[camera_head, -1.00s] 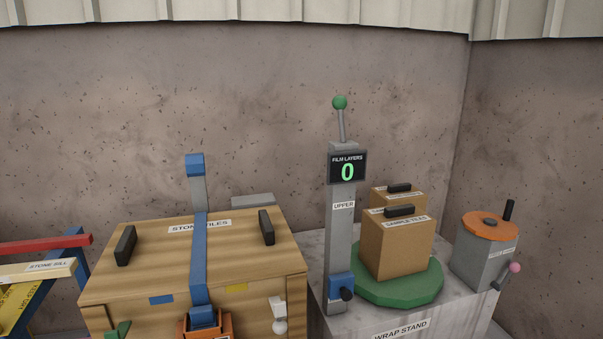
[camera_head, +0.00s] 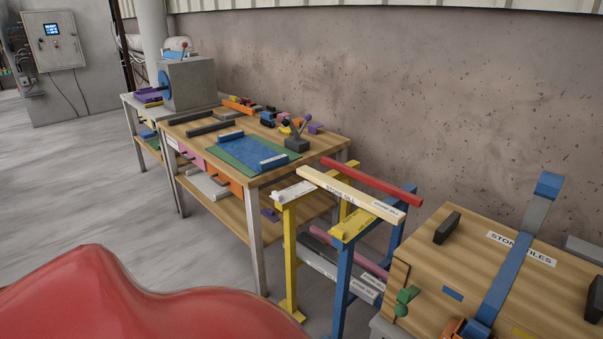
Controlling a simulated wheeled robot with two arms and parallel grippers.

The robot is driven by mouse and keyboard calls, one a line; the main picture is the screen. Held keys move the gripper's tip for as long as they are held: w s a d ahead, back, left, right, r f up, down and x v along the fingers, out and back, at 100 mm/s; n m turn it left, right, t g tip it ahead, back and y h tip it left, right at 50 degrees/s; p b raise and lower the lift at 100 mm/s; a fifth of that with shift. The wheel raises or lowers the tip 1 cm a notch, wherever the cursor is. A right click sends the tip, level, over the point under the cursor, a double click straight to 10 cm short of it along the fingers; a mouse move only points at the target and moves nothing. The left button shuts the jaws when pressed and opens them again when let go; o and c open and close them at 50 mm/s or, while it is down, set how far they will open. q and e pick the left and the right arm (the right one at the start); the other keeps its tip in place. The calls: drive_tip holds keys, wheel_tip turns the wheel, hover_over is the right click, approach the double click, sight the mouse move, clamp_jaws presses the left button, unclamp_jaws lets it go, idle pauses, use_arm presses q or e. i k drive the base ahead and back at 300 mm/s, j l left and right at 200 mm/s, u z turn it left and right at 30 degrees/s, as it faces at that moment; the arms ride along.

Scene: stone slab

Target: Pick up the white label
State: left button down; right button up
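Several white labels show. A white label reading STONE TILES (camera_head: 521,249) lies on top of the wooden crate (camera_head: 440,268) at the right. Small white labels reading STONE SILL (camera_head: 341,191) sit on the cream bar (camera_head: 355,196) across the yellow and blue trestles. Another white label (camera_head: 273,160) is on the blue piece on the workbench. I cannot tell which one the task means. Neither of my grippers is in view.
A wooden workbench (camera_head: 325,144) with several tools stands left of the trestles (camera_head: 345,280). A grey machine (camera_head: 192,83) stands behind it on another table. A control cabinet (camera_head: 55,40) is on the far left wall. The grey floor (camera_head: 90,195) at left is clear.

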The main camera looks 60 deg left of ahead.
sight(284, 197)
drive_tip(key=u, duration=1.85)
